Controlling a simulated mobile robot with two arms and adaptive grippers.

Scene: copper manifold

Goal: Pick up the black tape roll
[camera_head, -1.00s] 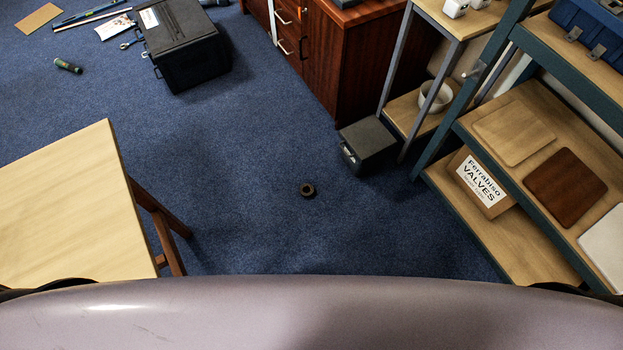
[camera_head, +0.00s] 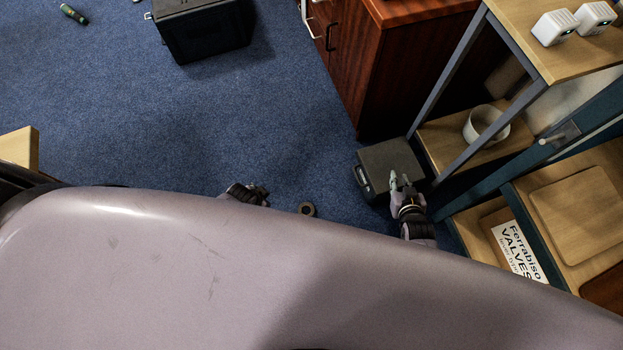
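The black tape roll (camera_head: 306,209) lies flat on the blue carpet, its centre hole showing, just beyond the edge of my pale body. My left gripper (camera_head: 264,192) is low, to the left of the roll and apart from it; it is small and dark, and its opening is unclear. My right gripper (camera_head: 401,176) points away from me in front of the dark grey box, to the right of the roll. Its fingertips look parted, with nothing seen between them. Most of both arms is hidden behind my body.
The dark grey box (camera_head: 378,164) stands by the wooden cabinet (camera_head: 395,75). To the right are a shelf with a white bowl (camera_head: 486,123) and a valves carton (camera_head: 517,252). A black case (camera_head: 205,32) is at the back. A table corner (camera_head: 19,147) shows left. Carpet is clear beyond the roll.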

